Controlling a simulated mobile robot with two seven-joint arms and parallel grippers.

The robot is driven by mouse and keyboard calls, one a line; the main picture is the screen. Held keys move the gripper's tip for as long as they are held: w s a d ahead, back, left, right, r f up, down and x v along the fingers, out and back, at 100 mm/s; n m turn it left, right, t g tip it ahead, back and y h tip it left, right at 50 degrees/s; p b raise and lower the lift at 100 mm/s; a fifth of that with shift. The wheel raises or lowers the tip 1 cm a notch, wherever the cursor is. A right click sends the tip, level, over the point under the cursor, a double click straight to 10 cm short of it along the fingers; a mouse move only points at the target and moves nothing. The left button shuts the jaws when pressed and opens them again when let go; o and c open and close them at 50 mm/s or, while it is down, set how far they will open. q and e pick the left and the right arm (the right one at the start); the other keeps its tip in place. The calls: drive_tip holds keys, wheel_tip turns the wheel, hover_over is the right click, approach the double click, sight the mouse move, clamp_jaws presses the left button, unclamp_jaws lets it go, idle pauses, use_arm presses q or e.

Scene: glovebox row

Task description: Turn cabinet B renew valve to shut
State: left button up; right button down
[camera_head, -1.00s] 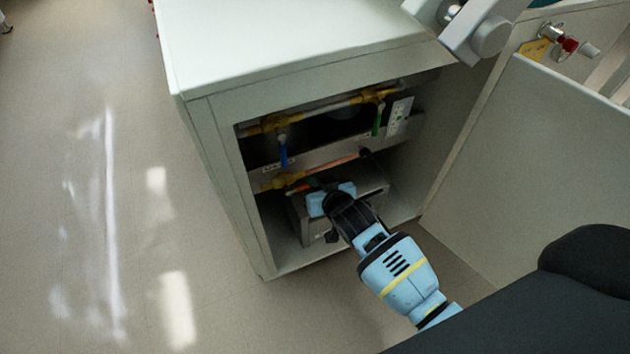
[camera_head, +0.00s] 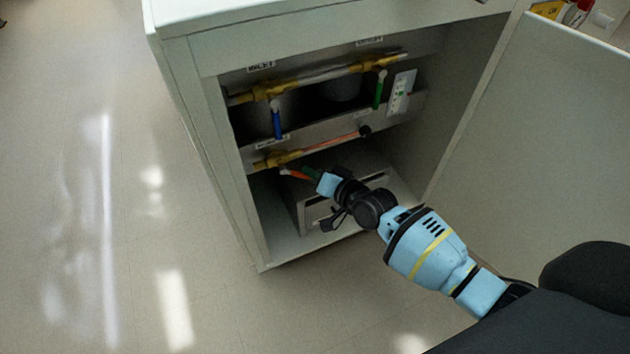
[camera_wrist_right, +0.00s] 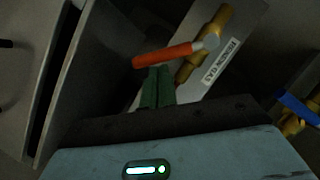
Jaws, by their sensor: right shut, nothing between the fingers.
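The lower valve in the open cabinet has a yellow body (camera_head: 277,160) and an orange handle (camera_head: 293,174), which slopes down and right, at an angle to its pipe. My right gripper (camera_head: 311,174) is inside the cabinet opening, at the handle's free end. Its green fingers (camera_wrist_right: 157,88) are shut, empty, and close under the handle; whether they touch is unclear. My left gripper is not in view.
Above, a pipe carries a blue handle (camera_head: 277,120) and a green handle (camera_head: 378,90), both hanging down. A metal box (camera_head: 310,215) stands on the cabinet floor below my gripper. The open door (camera_head: 535,130) stands to the right. Floor is clear at left.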

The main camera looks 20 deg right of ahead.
drive_tip(key=f+m+b, duration=0.1)
drive_tip(key=f+m+y+b, duration=0.1)
drive_tip(key=b, duration=0.1)
drive_tip(key=shift+a+f+t, duration=0.15)
drive_tip(key=shift+a+t, duration=0.15)
drive_tip(key=shift+a, duration=0.1)
drive_tip(key=shift+a+f+b, duration=0.4)
drive_tip(key=shift+a+b, duration=0.15)
drive_tip(key=shift+a, duration=0.05)
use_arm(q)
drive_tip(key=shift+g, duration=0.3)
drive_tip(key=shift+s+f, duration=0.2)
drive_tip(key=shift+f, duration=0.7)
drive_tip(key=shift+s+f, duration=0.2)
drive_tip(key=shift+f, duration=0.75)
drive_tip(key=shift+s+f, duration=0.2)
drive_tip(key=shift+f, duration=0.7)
use_arm(e)
drive_tip(key=shift+a+f, duration=0.5)
drive_tip(key=shift+a, duration=0.25)
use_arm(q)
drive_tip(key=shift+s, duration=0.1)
use_arm(e)
drive_tip(key=shift+a, duration=0.1)
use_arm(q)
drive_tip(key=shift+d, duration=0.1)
